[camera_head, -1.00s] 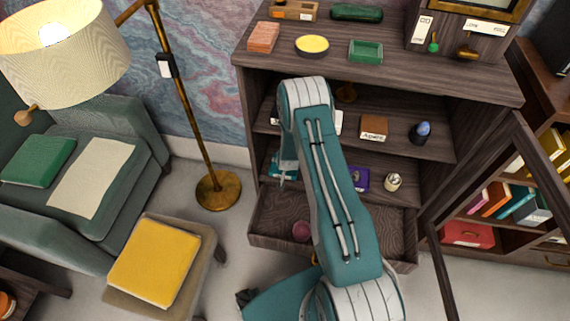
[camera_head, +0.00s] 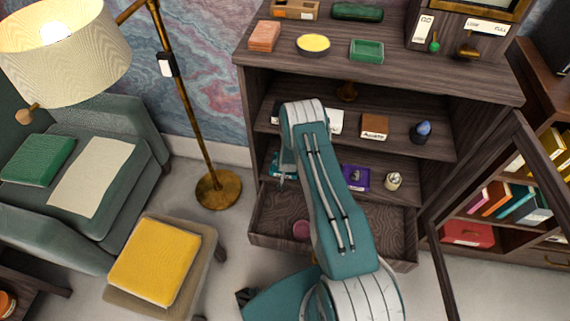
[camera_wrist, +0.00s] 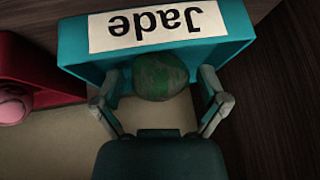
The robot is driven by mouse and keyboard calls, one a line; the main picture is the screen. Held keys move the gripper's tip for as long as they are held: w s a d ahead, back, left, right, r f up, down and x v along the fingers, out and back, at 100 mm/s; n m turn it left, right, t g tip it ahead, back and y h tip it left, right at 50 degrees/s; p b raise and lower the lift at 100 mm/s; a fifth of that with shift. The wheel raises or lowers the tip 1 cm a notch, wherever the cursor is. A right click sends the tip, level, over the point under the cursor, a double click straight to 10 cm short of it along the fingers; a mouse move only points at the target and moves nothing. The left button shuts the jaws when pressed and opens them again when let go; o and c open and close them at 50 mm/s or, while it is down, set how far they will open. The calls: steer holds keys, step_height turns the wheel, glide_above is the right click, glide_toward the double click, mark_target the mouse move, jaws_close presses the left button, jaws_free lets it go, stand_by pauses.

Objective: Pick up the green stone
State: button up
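The green stone (camera_wrist: 160,76) is dark green and rounded. In the wrist view it sits in front of a teal box (camera_wrist: 240,30) with an upside-down "Jade" label (camera_wrist: 158,26); whether it rests inside the box or against it is hard to tell. My gripper (camera_wrist: 158,88) is open, one finger on each side of the stone, with gaps showing on both sides. In the head view my gripper (camera_head: 282,178) is at the left of the lower shelf, and the stone is not visible there.
In the wrist view, a red box (camera_wrist: 40,88) with a pink round stone (camera_wrist: 12,104) stands at left, and a dark wooden wall (camera_wrist: 285,100) is close at right. In the head view, the upper shelf (camera_head: 350,132) lies above my gripper and an open drawer (camera_head: 375,225) below.

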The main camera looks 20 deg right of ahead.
steer(key=c, duration=0.6)
steer(key=shift+c, duration=0.2)
